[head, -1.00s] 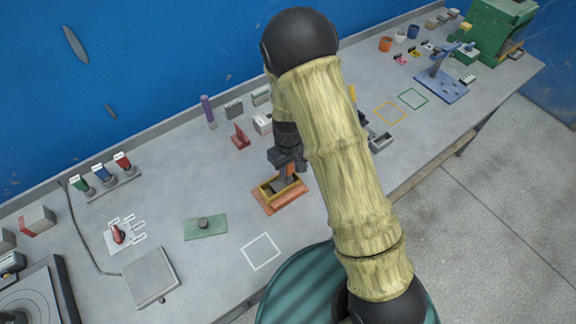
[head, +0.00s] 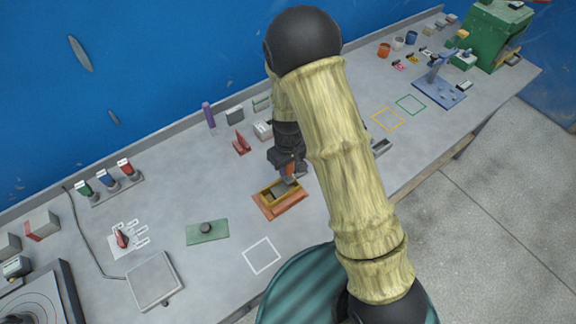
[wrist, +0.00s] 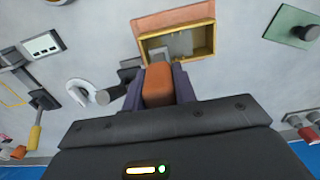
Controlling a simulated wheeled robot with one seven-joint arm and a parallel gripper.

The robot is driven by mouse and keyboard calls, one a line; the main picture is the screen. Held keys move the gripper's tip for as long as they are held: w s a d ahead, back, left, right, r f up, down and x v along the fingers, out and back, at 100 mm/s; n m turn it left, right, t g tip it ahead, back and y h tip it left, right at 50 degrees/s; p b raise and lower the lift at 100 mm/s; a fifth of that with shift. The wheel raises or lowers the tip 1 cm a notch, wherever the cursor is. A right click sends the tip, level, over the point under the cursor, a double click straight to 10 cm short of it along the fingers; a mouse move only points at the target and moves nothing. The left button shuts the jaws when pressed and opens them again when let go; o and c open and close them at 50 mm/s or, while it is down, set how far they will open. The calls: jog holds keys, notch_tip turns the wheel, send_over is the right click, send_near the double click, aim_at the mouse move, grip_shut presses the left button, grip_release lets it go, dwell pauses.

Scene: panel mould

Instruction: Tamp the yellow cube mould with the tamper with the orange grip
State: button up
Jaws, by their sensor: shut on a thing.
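My gripper (head: 287,166) is shut on the orange grip (head: 289,171) of the tamper, which also shows between the fingers in the wrist view (wrist: 158,85). The tamper's grey foot (head: 291,181) is at the far right part of the yellow cube mould (head: 283,202). Whether it touches the fill or hovers just above, I cannot tell. The mould is a yellow open frame on an orange-brown base; in the wrist view its rim (wrist: 210,38) surrounds grey fill, partly hidden behind the grip.
A green plate with a dark knob (head: 207,231) lies left of the mould. A red stand (head: 242,143) and small boxes are behind it. A white outlined square (head: 262,256) is empty in front. A blue stand (head: 440,88) is far right.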

jog(key=shift+f+b, duration=1.25)
jog(key=shift+f, duration=0.5)
jog(key=shift+r, duration=0.1)
jog(key=shift+r+p, duration=1.4)
jog(key=shift+r, duration=0.35)
jog(key=shift+f, duration=0.15)
jog(key=shift+f+b, duration=1.35)
jog(key=shift+f, duration=0.35)
jog(key=shift+r, duration=0.1)
jog(key=shift+r+p, duration=1.35)
jog(key=shift+r, duration=0.4)
